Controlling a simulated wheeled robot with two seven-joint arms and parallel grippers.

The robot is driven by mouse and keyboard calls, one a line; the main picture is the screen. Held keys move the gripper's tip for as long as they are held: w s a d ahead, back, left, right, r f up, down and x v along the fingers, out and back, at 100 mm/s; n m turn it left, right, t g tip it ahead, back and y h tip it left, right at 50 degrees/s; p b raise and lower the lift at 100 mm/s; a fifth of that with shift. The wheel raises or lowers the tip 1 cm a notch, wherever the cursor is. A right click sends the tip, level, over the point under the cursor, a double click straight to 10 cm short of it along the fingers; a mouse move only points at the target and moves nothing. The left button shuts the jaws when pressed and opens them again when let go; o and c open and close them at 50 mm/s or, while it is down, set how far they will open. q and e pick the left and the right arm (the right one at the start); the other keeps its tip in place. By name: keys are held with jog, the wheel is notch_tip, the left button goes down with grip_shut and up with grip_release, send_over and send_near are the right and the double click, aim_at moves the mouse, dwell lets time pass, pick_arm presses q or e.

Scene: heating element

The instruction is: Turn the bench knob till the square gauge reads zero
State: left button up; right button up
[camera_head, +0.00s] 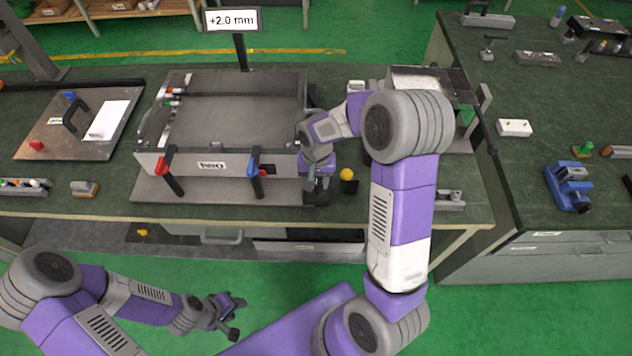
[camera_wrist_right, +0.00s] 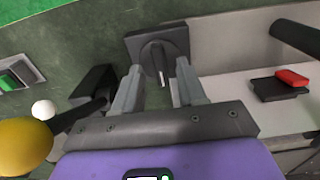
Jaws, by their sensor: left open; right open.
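The gauge display (camera_head: 232,19) stands on a post behind the bench fixture and reads +2.0 mm. The knob (camera_wrist_right: 152,55) is a dark round piece with a light pointer, on a dark square plate (camera_wrist_right: 172,37) in the right wrist view. My right gripper (camera_wrist_right: 158,78) is open, with one finger on each side of the knob; contact cannot be told. In the head view my right gripper (camera_head: 318,190) is at the fixture's front right corner and hides the knob. My left gripper (camera_head: 230,314) is open and empty, low in front of the bench.
The grey fixture box (camera_head: 235,110) has red (camera_head: 162,165) and blue (camera_head: 252,168) clamps along its front. A yellow ball (camera_head: 347,174) is just right of my right gripper. A board with a white sheet (camera_head: 108,120) lies at left. A blue vise (camera_head: 570,187) is on the right bench.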

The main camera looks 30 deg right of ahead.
jog(key=shift+f, duration=0.5)
jog(key=shift+c, duration=0.3)
grip_shut()
